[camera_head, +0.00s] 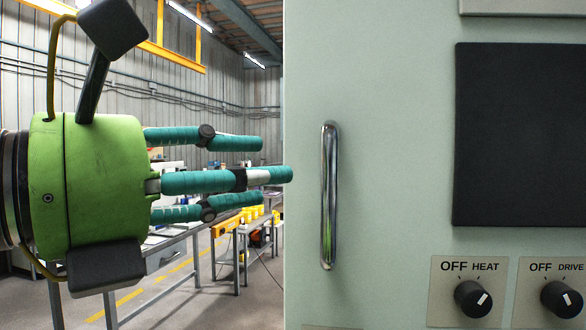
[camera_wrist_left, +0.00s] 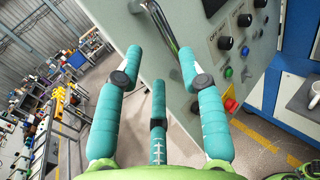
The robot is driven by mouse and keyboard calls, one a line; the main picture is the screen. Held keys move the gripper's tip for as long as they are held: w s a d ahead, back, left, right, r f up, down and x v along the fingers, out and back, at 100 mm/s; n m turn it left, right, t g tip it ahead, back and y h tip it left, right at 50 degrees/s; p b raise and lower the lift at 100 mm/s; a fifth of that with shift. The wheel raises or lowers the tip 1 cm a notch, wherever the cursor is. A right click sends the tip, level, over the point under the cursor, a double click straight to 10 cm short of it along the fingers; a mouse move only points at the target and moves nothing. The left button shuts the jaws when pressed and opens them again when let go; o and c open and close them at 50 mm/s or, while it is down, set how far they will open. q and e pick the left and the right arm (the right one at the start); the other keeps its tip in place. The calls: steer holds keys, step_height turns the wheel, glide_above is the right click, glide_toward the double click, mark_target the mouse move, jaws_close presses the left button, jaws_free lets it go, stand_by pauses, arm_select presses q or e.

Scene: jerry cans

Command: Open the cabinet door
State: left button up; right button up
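The pale green cabinet (camera_head: 390,150) fills the right half of the head view. Its upright chrome handle (camera_head: 328,195) is near the cabinet's left edge. My left gripper (camera_head: 265,172) has a green body and teal fingers, and it points right at the cabinet's left edge, short of the handle. In the left wrist view the fingers (camera_wrist_left: 160,72) are spread apart with nothing between them. The handle (camera_wrist_left: 162,32) shows beyond the fingertips there, partly cut off at the top. My right gripper is not in view.
The cabinet has a dark panel (camera_head: 520,135) and HEAT (camera_head: 472,298) and DRIVE (camera_head: 561,298) knobs. A red button (camera_wrist_left: 230,104) shows in the left wrist view. Workbenches (camera_head: 180,240) stand behind on the left. A blue cabinet (camera_wrist_left: 290,95) is at the right of the wrist view.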

arm_select(q)
steer(key=v, duration=0.2)
steer(key=shift+s+a, duration=0.25)
